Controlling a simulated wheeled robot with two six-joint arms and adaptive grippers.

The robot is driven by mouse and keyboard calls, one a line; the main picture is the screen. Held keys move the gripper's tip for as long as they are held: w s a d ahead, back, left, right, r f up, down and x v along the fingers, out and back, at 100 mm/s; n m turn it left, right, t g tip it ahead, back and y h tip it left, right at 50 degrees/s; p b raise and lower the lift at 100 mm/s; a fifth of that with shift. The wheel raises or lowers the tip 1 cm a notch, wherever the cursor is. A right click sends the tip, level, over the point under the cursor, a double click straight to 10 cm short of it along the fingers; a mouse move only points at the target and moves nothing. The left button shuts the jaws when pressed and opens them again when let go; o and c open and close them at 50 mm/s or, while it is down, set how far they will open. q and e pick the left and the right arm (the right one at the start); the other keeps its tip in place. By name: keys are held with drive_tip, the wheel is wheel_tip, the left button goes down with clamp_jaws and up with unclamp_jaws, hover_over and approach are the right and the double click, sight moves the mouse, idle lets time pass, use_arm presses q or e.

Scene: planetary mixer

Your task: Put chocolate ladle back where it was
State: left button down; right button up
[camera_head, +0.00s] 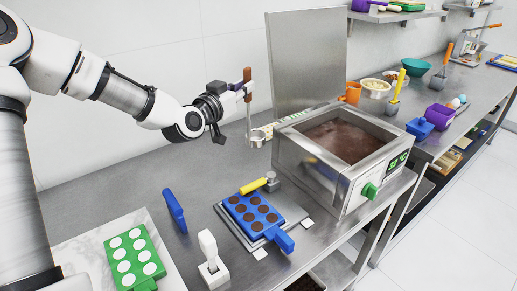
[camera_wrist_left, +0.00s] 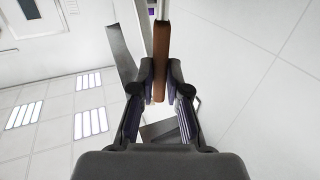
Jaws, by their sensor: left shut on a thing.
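The chocolate ladle has a brown handle (camera_head: 247,74) and a metal cup (camera_head: 257,139) at its lower end. My left gripper (camera_head: 245,91) is shut on the handle, and the ladle hangs upright below it. The cup is just left of the chocolate melter (camera_head: 348,180), near its back left corner; I cannot tell whether it touches anything. The melter is a steel box with dark chocolate (camera_head: 342,140) inside and a green knob. In the left wrist view the brown handle (camera_wrist_left: 161,48) runs up from between the fingers (camera_wrist_left: 160,88). My right gripper is not in view.
A blue mould (camera_head: 236,205) with brown discs sits on a plate before the melter, with a yellow-handled tool (camera_head: 255,185) behind it. A green mould (camera_head: 115,246), a blue scraper (camera_head: 174,211) and a white-handled tool (camera_head: 209,245) are at left. A steel panel (camera_head: 308,60) stands behind.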

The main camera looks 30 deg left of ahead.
sight(248, 117)
use_arm(q)
wheel_tip(248, 117, down, 9)
drive_tip(key=shift+f, duration=0.1)
drive_tip(key=c, duration=1.6)
unclamp_jaws()
drive_tip(key=shift+f, duration=0.1)
drive_tip(key=o, duration=0.4)
drive_tip(key=shift+o, duration=0.2)
